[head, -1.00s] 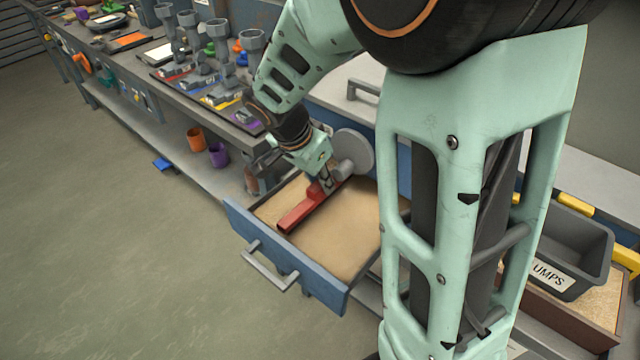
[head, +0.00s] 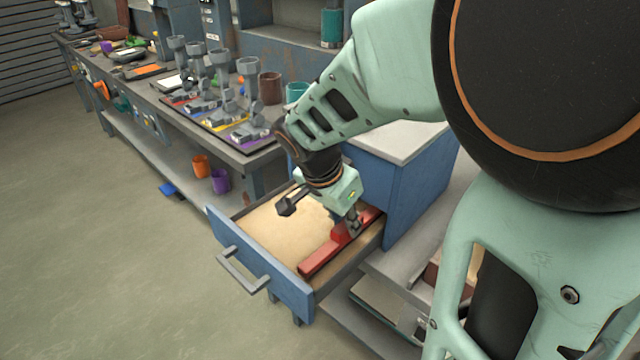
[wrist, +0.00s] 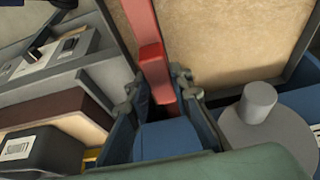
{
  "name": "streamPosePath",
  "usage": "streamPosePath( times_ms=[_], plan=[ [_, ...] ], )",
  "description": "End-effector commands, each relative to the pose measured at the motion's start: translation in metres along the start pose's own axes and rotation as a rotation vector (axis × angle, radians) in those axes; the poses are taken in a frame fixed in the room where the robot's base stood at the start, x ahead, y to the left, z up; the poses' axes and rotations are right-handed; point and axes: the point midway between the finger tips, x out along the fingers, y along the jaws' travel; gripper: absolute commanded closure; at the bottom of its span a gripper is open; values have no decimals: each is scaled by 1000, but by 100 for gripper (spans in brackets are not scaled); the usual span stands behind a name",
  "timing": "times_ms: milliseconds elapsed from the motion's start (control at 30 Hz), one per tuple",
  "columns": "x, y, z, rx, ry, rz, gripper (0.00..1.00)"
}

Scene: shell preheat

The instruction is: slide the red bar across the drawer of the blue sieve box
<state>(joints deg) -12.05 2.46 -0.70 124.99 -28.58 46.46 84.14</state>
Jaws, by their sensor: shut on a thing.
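The drawer (head: 262,275) of the blue sieve box (head: 412,195) is pulled out and holds pale sand (head: 285,225). The red bar (head: 325,255) lies lengthwise in it, near the right wall, with a narrow strip of sand between bar and wall. My gripper (head: 352,226) is over the bar's rear half, shut on its raised middle part. In the wrist view the bar (wrist: 142,35) runs up from between the fingers of my gripper (wrist: 162,98). The grip's lower contact is partly hidden by the fingers.
A grey round knob (wrist: 258,105) stands beside the drawer in the wrist view. A workbench (head: 255,153) with several grey funnel stands is at the back left. Orange (head: 201,166) and purple (head: 220,181) cups stand on its lower shelf. The floor left of the drawer is clear.

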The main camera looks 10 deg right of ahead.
Motion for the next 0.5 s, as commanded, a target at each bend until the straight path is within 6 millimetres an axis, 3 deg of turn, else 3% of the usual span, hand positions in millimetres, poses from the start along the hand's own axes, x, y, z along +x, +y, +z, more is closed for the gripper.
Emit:
streamPosePath(
  times_ms=[500],
  plan=[
    [0,19,0,0,0,4,100]
  ],
)
